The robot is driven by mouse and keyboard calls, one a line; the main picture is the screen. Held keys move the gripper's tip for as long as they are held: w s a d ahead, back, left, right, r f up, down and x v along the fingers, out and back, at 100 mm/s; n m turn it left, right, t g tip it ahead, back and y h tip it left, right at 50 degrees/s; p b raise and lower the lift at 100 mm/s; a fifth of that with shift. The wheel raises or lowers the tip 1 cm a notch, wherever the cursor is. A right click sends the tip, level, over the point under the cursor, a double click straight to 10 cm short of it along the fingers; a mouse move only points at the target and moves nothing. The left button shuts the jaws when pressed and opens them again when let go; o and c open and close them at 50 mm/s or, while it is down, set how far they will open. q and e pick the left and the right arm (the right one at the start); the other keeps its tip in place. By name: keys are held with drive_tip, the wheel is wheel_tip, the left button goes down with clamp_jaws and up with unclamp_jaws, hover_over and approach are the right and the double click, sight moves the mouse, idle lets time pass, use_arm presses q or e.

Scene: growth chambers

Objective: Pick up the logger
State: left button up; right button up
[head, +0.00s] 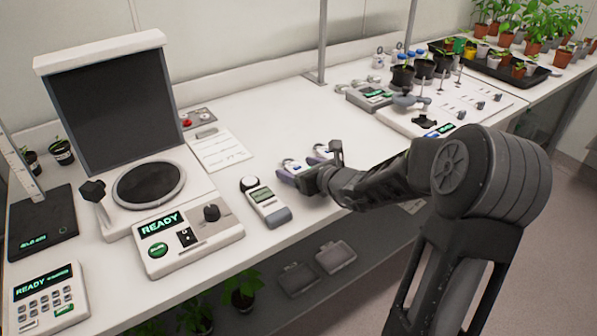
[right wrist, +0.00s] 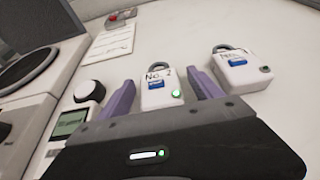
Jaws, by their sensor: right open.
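A small white logger (right wrist: 161,92) with a loop on top, a blue label, a green light and the marking "No. 2" lies on the bench between my right gripper's two purple fingers. My right gripper (right wrist: 164,88) is open around it, with a gap on the right side. A second white logger (right wrist: 241,69) with a loop and blue label lies to the right, outside the fingers; its number is hard to read. In the head view the near logger (head: 291,165) and the far logger (head: 322,151) are partly hidden by my right gripper (head: 297,178). My left gripper is out of view.
A handheld meter (head: 265,203) with a white dome lies just left of my right gripper. A READY instrument (head: 188,238) stands further left. A paper sheet (head: 220,150) lies behind.

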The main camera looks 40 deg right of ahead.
sight(299, 166)
drive_tip(key=c, duration=1.5)
drive_tip(key=shift+r, duration=0.15)
wheel_tip(299, 166, up, 10)
drive_tip(key=p, duration=0.2)
drive_tip(key=shift+p, duration=0.35)
